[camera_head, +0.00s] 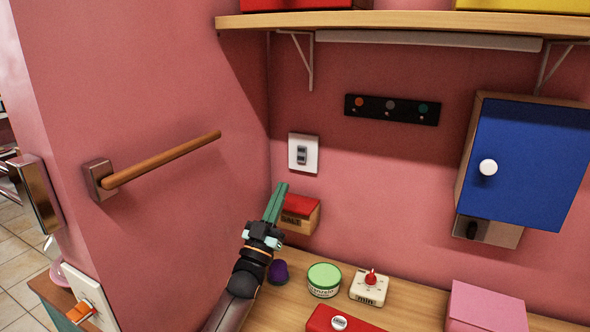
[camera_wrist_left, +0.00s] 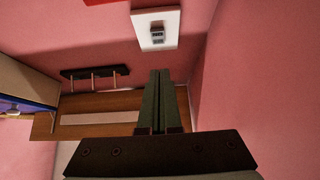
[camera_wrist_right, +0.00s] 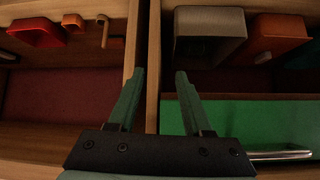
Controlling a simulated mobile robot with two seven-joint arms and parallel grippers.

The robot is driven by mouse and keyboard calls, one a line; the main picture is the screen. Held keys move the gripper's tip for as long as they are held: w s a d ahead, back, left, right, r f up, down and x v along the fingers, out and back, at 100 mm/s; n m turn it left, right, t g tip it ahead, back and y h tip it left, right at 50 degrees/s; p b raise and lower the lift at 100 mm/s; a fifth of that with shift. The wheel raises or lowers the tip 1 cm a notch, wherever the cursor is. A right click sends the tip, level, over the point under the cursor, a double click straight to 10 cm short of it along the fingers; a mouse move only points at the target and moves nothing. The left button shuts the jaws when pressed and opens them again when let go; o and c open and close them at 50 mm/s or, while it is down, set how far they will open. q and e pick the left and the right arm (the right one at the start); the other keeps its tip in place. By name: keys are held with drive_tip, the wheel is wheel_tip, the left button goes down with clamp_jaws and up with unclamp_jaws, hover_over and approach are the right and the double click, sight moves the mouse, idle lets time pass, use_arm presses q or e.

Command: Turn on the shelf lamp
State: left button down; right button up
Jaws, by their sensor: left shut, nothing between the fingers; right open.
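The shelf lamp is a long pale strip (camera_head: 430,41) under the wooden shelf in the head view; it looks unlit. A white wall switch plate with a grey rocker (camera_head: 301,154) is on the pink back wall near the corner. The plate also shows in the left wrist view (camera_wrist_left: 155,30). My left gripper (camera_head: 276,204) is shut and empty, below and left of the switch, apart from it. Its closed fingers also show in the left wrist view (camera_wrist_left: 161,98). My right gripper (camera_wrist_right: 155,90) is open and empty, over drawers in the right wrist view; it is outside the head view.
A red-lidded box (camera_head: 299,213) is on the wall beside my left fingers. A wooden rail (camera_head: 165,160) sticks out at left. A green tin (camera_head: 324,279), a timer (camera_head: 369,287) and a purple item (camera_head: 278,272) stand below. A blue-doored cabinet (camera_head: 525,160) is at right.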

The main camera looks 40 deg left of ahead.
sight(300, 160)
use_arm(q)
drive_tip(key=w+b, duration=0.1)
drive_tip(key=w, duration=0.1)
drive_tip(key=w+a+r, duration=0.1)
drive_tip(key=w, duration=0.1)
drive_tip(key=w+a+r+b, duration=0.1)
drive_tip(key=w, duration=0.2)
drive_tip(key=shift+a+r+b, duration=0.15)
drive_tip(key=shift+r+b, duration=0.1)
drive_tip(key=shift+b, duration=0.1)
drive_tip(key=shift+w+r, duration=0.1)
drive_tip(key=shift+w, duration=0.25)
drive_tip(key=shift+a, duration=0.1)
use_arm(e)
drive_tip(key=shift+w+a+f, duration=0.2)
drive_tip(key=shift+a+f, duration=0.05)
drive_tip(key=shift+f, duration=0.25)
drive_tip(key=shift+w+a+f, duration=0.2)
drive_tip(key=shift+a+f, duration=0.05)
drive_tip(key=shift+f, duration=0.2)
